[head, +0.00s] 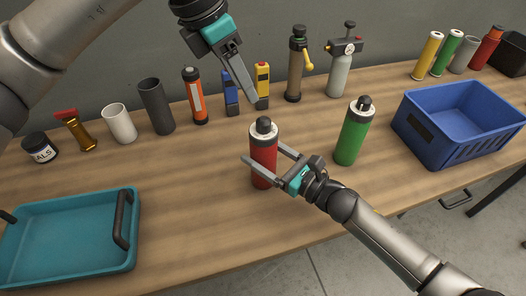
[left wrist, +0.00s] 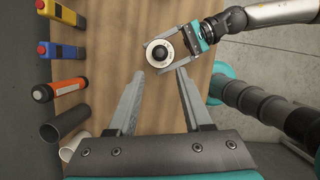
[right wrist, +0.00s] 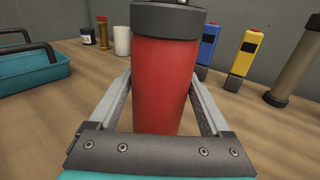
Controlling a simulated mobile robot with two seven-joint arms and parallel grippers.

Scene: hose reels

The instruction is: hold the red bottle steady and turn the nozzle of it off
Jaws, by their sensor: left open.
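My left gripper (head: 253,102) is open and empty, above and behind the nozzle. The left wrist view looks down on the nozzle (left wrist: 159,52), just beyond the left fingertips (left wrist: 160,72). Which way the nozzle is set cannot be told.
A green bottle (head: 353,133) stands right of the red one, near my right wrist. A blue crate (head: 465,145) is at the right and a teal tray (head: 70,210) at the left. Several tubes, tools and bottles line the back. Bare table lies left of the red bottle.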

